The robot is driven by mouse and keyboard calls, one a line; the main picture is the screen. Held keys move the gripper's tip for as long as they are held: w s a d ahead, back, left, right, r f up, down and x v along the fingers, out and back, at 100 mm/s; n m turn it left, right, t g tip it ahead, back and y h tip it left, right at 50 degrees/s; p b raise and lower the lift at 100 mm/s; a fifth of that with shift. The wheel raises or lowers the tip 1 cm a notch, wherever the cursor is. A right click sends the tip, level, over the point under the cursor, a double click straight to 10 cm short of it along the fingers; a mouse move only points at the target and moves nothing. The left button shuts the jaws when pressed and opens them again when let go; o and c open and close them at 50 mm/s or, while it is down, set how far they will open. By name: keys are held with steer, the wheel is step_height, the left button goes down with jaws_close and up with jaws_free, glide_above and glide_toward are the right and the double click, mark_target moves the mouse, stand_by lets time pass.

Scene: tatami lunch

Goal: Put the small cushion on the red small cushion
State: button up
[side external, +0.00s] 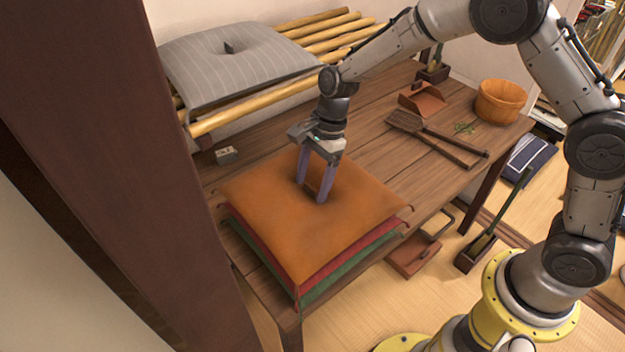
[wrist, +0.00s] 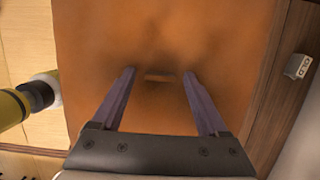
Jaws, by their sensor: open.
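An orange cushion (side external: 262,200) lies on top of a stack on the wooden table. A red cushion (side external: 335,268) is directly under it, and a green cushion (side external: 345,277) is at the bottom; only their edges show. A grey striped cushion (side external: 225,60) with a dark tab lies on bamboo poles at the back left. My gripper (side external: 312,190) points down at the middle of the orange cushion, fingers open. In the wrist view my open fingers (wrist: 159,74) stand either side of a small tab (wrist: 160,78) on the orange cushion (wrist: 160,30). I cannot tell whether they touch the cloth.
A small grey block (side external: 226,155) sits left of the stack; it also shows in the wrist view (wrist: 297,66). Bamboo poles (side external: 250,113) run along the back.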

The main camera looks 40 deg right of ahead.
steer(key=s+d+r+n+t, duration=0.1)
steer(key=s+d+r+n, duration=0.15)
steer(key=r, duration=0.65)
steer(key=s+d+r+n, duration=0.1)
steer(key=s+d+r, duration=0.25)
steer(key=r, duration=0.45)
steer(key=s+d+r+n+t+h, duration=0.1)
steer(key=s+d+n+t, duration=0.1)
steer(key=s+d+n, duration=0.2)
steer(key=s+d+r+n+t+h, duration=0.1)
steer(key=s+d+n, duration=0.4)
steer(key=s+n, duration=0.5)
steer(key=s+t+h, duration=0.1)
steer(key=s, duration=0.6)
steer(key=shift+t, duration=0.3)
steer(key=shift+n, duration=0.25)
